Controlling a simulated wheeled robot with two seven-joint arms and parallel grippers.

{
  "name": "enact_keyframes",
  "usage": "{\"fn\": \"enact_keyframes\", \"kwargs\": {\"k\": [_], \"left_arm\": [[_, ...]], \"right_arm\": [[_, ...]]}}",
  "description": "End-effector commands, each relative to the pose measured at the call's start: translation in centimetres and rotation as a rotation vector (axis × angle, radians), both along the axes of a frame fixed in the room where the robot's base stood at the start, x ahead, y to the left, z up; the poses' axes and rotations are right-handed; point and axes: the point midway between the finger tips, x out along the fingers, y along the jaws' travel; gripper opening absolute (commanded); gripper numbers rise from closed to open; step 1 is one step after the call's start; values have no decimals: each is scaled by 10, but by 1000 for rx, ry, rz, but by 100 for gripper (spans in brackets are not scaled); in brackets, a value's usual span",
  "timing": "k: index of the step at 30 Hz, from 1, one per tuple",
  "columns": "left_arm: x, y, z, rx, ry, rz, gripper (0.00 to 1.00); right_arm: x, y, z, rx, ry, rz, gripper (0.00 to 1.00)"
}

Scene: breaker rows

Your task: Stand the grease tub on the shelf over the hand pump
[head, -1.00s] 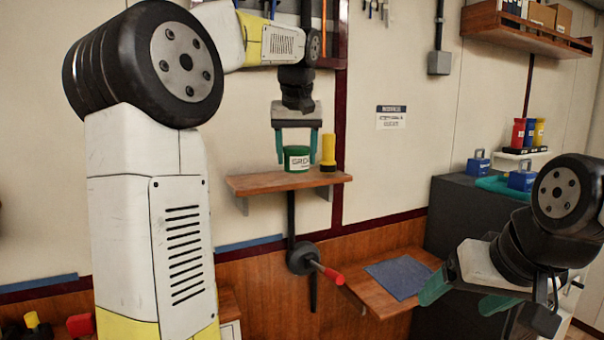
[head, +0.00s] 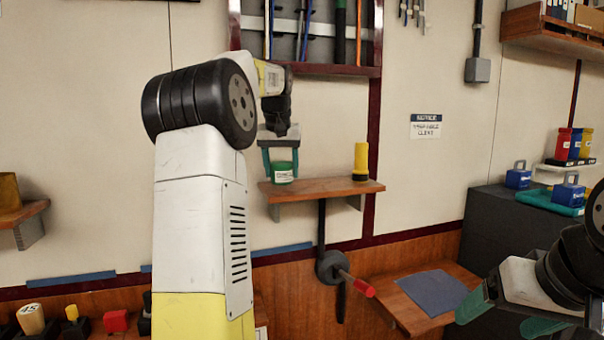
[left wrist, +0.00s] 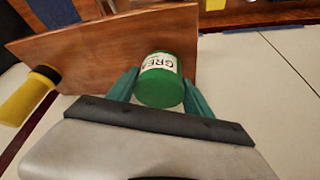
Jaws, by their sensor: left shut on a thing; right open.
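The grease tub (head: 282,173), green with a white label, is between the fingers of my left gripper (head: 281,168), which is shut on it. The tub is upright at the left end of the wooden shelf (head: 315,190); I cannot tell whether its base touches the board. The left wrist view shows the tub (left wrist: 160,80) between both fingers near the shelf's end (left wrist: 110,55). The hand pump (head: 330,267), dark with a red-gripped handle, is on the wall below the shelf. My right gripper (head: 508,312) is open and empty at the lower right.
A yellow flashlight (head: 361,162) stands at the shelf's right end, with bare board between it and the tub. A lower wooden ledge with a blue-grey mat (head: 432,292) is right of the pump. A dark cabinet (head: 480,235) stands at the right.

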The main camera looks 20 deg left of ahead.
Motion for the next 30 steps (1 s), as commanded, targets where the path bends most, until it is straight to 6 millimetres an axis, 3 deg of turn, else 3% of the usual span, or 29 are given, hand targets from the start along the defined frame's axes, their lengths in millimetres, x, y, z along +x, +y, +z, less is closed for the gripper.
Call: {"fn": "enact_keyframes", "kwargs": {"k": [3,14,15,17,18,30], "left_arm": [[0,0,-11,0,-1,1,0],[0,0,-14,1,-2,0,0],[0,0,-15,0,-1,0,65],[0,0,-15,0,-1,0,77],[0,0,-15,0,-1,0,81],[-1,-1,-8,1,-3,0,81]], "right_arm": [[0,0,0,0,0,0,80],[0,0,0,0,0,0,80],[0,0,0,0,0,0,80],[0,0,0,0,0,0,80],[0,0,0,0,0,0,80],[0,0,0,0,0,0,80]]}}
